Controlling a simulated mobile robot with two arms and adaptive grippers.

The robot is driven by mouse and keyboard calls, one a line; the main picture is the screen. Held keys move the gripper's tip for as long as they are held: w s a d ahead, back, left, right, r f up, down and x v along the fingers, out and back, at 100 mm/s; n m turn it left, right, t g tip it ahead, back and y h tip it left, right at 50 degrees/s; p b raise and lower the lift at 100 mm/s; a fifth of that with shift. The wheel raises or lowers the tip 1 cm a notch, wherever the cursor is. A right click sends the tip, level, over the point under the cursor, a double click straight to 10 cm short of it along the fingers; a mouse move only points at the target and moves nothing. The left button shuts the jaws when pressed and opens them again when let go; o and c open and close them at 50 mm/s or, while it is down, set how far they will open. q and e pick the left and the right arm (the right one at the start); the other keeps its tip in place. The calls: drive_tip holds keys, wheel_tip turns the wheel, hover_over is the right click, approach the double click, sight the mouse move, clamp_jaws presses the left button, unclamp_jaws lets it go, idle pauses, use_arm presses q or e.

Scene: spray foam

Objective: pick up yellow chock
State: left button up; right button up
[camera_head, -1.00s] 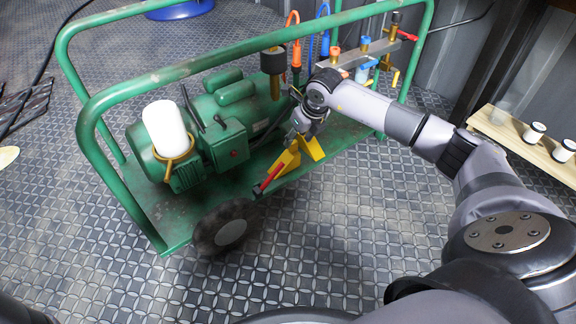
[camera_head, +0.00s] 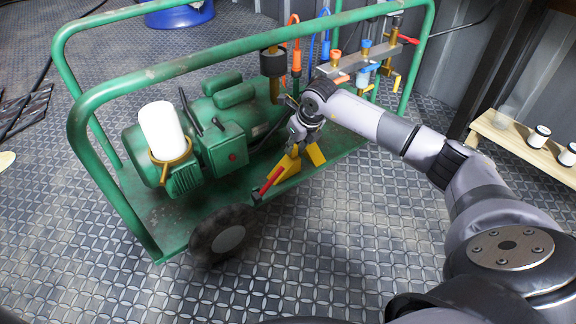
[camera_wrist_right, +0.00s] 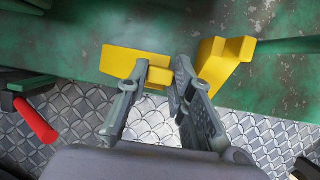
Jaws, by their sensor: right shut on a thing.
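Two yellow chock pieces show by the green cart's lower deck: a left one (camera_head: 285,166) and a right one (camera_head: 315,154). In the right wrist view, the left yellow chock (camera_wrist_right: 120,62) has a narrow part running between the fingers. The right yellow piece (camera_wrist_right: 222,64) is just outside the right finger. My right gripper (camera_head: 297,147) comes down on them from above; in its wrist view the gripper (camera_wrist_right: 158,84) is shut on the left yellow chock. The chock still appears to be at the deck. My left gripper is not in view.
The green cart (camera_head: 190,72) has a tubular frame, a motor (camera_head: 150,150) and a black wheel (camera_head: 222,236). A red handle (camera_head: 270,180) is close left of the chocks. Hoses and valves (camera_head: 365,55) stand behind. Patterned floor in front is clear.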

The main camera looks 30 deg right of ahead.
clamp_jaws()
idle(0.5)
